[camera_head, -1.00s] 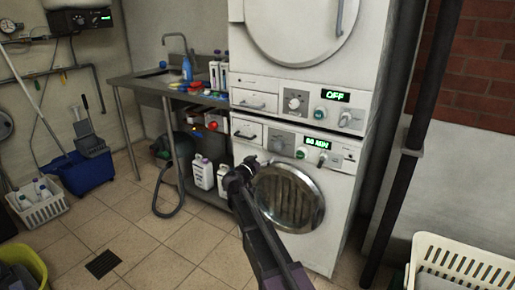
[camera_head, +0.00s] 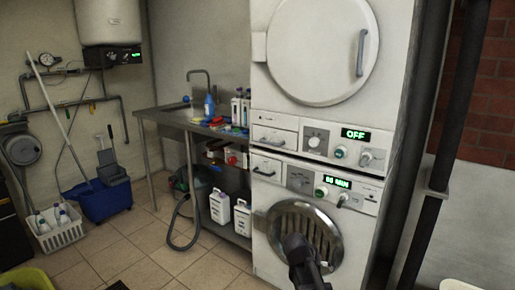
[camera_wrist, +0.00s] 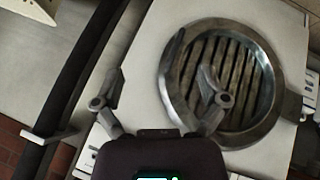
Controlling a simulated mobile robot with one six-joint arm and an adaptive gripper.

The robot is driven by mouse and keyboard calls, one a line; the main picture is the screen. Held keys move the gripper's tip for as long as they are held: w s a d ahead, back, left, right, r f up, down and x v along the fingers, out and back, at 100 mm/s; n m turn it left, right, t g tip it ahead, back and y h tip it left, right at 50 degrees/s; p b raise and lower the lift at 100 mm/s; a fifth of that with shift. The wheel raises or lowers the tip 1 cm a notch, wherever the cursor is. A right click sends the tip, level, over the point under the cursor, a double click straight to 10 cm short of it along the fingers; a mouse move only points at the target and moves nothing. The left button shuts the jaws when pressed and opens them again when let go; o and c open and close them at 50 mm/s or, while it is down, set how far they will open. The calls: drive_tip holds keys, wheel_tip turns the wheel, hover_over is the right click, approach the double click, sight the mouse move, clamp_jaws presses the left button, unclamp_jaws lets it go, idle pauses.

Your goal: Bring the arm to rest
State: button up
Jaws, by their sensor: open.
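My gripper (camera_head: 297,243) shows at the bottom of the head view, in front of the lower machine's round door (camera_head: 325,225). The right finger overlaps the round ribbed door (camera_wrist: 245,85) in the picture, and the left one lies over the white machine front. I cannot tell how far the fingers are from the machine. Most of my arm is out of the head view.
A dryer (camera_head: 320,50) reading OFF stands on the lower machine. Left are a steel sink bench (camera_head: 165,115), white jugs (camera_head: 220,208), a blue bucket (camera_head: 105,200) and a white basket (camera_head: 60,235). A dark pipe (camera_head: 440,150) stands right. Tiled floor (camera_head: 150,250) is open at front left.

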drive_tip(key=s+a+f+n+g+y, duration=0.2)
drive_tip(key=s+y, duration=0.1)
drive_tip(key=s, duration=0.4)
drive_tip(key=s+a+f+n+g+y, duration=0.2)
drive_tip(key=s+y, duration=0.2)
drive_tip(key=s, duration=0.4)
wheel_tip(320, 180, up, 35)
drive_tip(key=p, duration=3.4)
drive_tip(key=shift+w+d+h, duration=0.15)
drive_tip(key=shift+w+h, duration=0.15)
drive_tip(key=shift+w, duration=0.15)
drive_tip(key=c, duration=0.5)
